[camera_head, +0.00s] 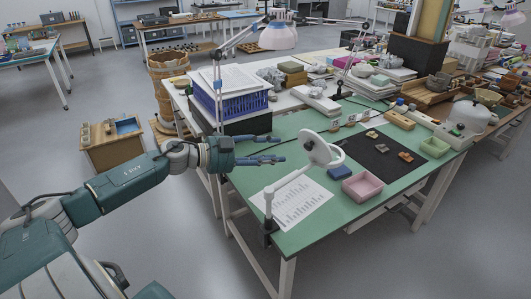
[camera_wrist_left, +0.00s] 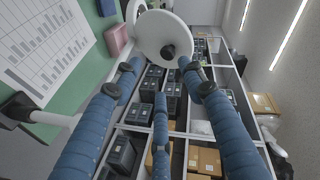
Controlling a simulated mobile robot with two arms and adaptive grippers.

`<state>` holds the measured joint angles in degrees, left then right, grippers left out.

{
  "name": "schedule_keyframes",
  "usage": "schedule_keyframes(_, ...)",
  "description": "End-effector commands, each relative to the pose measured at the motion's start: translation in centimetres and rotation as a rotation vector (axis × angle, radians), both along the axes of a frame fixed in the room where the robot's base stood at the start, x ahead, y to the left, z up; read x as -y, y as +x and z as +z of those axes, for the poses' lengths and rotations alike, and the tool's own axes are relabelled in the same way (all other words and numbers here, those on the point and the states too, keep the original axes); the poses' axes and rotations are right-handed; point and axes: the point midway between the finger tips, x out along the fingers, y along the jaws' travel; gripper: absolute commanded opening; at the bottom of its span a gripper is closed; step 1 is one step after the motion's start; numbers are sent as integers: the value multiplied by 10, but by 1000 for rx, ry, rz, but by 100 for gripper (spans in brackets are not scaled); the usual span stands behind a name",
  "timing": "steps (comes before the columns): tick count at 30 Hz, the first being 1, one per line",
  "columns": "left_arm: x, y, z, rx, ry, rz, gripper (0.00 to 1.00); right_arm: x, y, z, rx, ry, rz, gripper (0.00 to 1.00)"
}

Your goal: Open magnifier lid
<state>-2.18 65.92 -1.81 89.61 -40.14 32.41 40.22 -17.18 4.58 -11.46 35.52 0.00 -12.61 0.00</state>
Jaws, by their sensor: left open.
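The magnifier (camera_head: 318,150) is a white round head on a white arm, clamped at the front left edge of the green table. In the head view the head is tilted, and I cannot tell clearly whether the lid is shut. My left gripper (camera_head: 281,149) is open and empty, with its blue fingers pointing at the magnifier from the left. In the left wrist view its fingertips (camera_wrist_left: 158,72) lie near the lid's lower rim; contact is unclear. My right gripper is out of view.
A printed sheet (camera_head: 300,203) lies under the magnifier arm on the green table (camera_head: 275,240). A pink tray (camera_head: 362,186), a blue box (camera_head: 340,172) and a black mat (camera_head: 375,160) with sherds lie to the right. A blue rack (camera_head: 240,105) stands behind my gripper.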

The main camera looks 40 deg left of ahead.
Motion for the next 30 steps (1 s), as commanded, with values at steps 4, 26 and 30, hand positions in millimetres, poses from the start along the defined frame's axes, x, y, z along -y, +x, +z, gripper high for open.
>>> schedule_keyframes(4,-7,-11,1,-3,1,0,42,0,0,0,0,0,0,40)
schedule_keyframes(26,-10,-16,3,0,-1,2,42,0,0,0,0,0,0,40)
schedule_keyframes(30,-27,-13,-20,-15,-44,68,42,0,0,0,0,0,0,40)
